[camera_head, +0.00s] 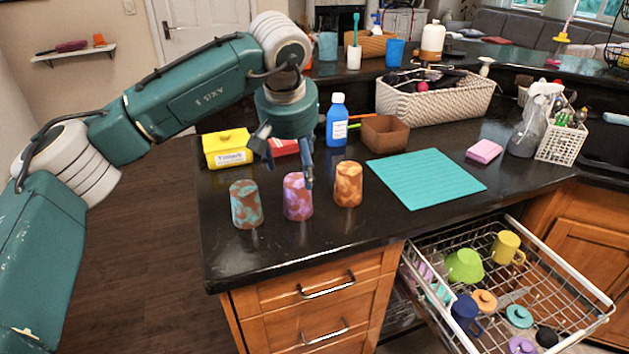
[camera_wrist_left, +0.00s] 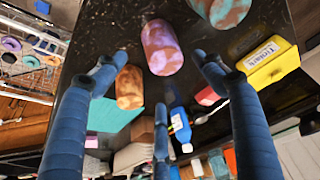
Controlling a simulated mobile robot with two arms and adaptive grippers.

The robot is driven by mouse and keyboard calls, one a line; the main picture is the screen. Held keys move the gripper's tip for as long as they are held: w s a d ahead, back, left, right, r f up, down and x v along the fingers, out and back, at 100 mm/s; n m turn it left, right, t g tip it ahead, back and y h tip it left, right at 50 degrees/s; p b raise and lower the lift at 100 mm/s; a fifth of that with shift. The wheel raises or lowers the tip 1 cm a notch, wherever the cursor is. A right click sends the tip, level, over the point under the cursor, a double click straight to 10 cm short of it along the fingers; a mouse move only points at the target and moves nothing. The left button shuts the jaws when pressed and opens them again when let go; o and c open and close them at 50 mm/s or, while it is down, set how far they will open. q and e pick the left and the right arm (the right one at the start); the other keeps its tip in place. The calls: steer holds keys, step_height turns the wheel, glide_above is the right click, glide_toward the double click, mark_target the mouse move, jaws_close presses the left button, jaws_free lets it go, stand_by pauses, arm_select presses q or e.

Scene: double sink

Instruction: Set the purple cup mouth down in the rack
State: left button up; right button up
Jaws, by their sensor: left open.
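The purple cup (camera_head: 298,200), patterned purple and orange-brown, stands upright on the dark counter between two similar cups. My left gripper (camera_head: 284,162) is open just above and behind it, one finger passing close to the cup's upper right side. I cannot tell whether they touch. In the left wrist view the purple cup (camera_wrist_left: 162,48) lies beyond the spread fingertips (camera_wrist_left: 152,62), with nothing held. The wire rack (camera_head: 540,290) is pulled out below the counter at lower right. My right gripper is not in view.
A teal-brown cup (camera_head: 245,207) and an orange-brown cup (camera_head: 348,186) flank the purple cup. A yellow box (camera_head: 227,150), blue bottle (camera_head: 337,122) and brown bowl (camera_head: 385,136) stand behind. The rack holds a green bowl (camera_head: 464,266), a yellow mug (camera_head: 507,247) and several other dishes.

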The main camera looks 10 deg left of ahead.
mark_target(297, 181)
arm_select(q)
steer(key=x, duration=0.2)
steer(key=a+x, duration=0.1)
steer(key=x, duration=0.1)
steer(key=shift+f+p, duration=0.1)
steer(key=shift+p, duration=0.3)
steer(key=shift+w+f, duration=0.2)
steer(key=shift+f, duration=0.05)
steer(key=p+x, duration=0.1)
steer(key=x, duration=0.3)
steer(key=shift+w+d+p, duration=0.1)
steer(key=shift+w+p, duration=0.15)
steer(key=shift+p, duration=0.05)
steer(key=shift+w+f, duration=0.15)
steer(key=shift+f, duration=0.15)
steer(key=shift+c, duration=0.6)
steer(key=c, duration=1)
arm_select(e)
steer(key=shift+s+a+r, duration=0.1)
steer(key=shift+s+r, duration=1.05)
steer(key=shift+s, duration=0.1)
